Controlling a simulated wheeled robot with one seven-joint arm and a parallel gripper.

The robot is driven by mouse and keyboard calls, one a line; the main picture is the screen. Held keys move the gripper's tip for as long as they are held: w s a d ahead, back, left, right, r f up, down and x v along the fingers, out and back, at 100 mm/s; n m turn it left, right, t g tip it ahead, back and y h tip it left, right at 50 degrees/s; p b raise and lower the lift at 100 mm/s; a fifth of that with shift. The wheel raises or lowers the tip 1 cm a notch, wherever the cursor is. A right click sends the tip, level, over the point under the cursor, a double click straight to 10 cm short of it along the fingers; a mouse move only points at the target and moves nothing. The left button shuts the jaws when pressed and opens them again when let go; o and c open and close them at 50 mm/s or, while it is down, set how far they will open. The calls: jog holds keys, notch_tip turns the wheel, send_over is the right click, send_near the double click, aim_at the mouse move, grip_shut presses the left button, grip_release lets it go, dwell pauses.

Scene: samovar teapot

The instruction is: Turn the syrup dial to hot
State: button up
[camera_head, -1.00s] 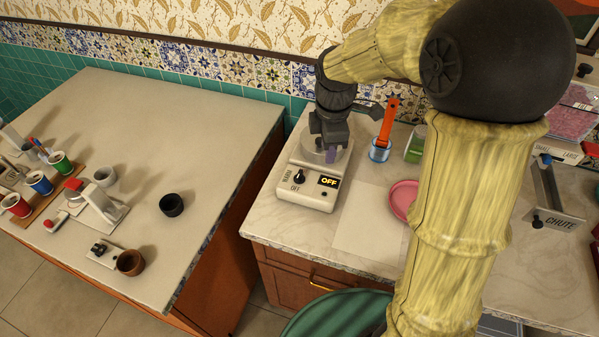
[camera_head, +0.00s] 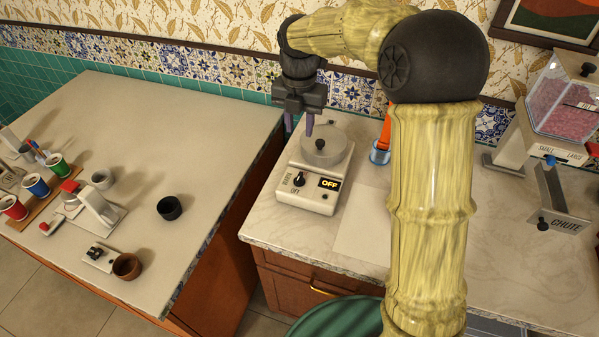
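The syrup warmer (camera_head: 314,202) is a cream box on the right counter, with a round grey pot (camera_head: 324,152) with a black lid knob on top. Its front has a small black dial (camera_head: 299,179) at left and a dark display (camera_head: 329,184) reading OFF. "WARM" shows faintly left of the dial; the dial's exact pointing is too small to tell. My gripper (camera_head: 299,128) points down above and left of the pot, behind the dial. Its two purple fingers are apart with nothing between them. It appears clear of the warmer.
My arm crosses the right counter and hides part of it. An orange-handled tool in a blue-banded jar (camera_head: 380,153) stands right of the warmer. A candy dispenser (camera_head: 562,104) with a chute stands further right. The left counter (camera_head: 215,135) holds cups and small devices.

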aim_at(300, 176)
notch_tip(300, 176, down, 17)
jog(key=shift+f, duration=0.2)
dwell(0.4)
grip_shut()
